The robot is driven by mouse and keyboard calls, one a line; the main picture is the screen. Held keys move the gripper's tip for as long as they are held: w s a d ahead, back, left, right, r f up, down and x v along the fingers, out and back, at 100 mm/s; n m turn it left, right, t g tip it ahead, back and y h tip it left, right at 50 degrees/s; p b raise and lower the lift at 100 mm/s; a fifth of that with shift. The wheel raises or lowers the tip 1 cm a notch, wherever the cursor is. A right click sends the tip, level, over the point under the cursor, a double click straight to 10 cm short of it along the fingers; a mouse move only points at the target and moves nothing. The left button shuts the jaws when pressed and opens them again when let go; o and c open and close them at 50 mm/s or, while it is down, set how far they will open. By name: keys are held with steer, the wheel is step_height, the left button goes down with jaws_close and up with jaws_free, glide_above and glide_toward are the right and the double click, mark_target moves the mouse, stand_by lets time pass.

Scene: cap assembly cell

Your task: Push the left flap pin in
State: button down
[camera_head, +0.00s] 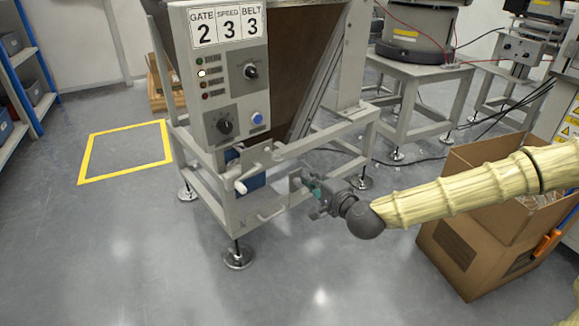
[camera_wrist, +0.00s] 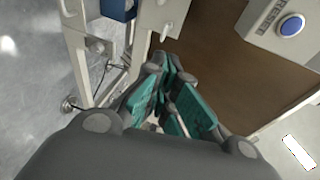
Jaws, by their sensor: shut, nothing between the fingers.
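A similar light peg (camera_wrist: 165,32) shows above the fingertips in the wrist view. I cannot tell for certain which part is the left flap pin or how deep it sits.
A control panel (camera_head: 222,85) with knobs and a blue button hangs above the frame (camera_head: 330,140). An open cardboard box (camera_head: 455,250) stands under my arm at the right. The floor at front left is clear.

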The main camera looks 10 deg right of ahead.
steer(key=b+x, duration=0.6)
steer(key=x, duration=0.8)
steer(key=shift+b, duration=0.4)
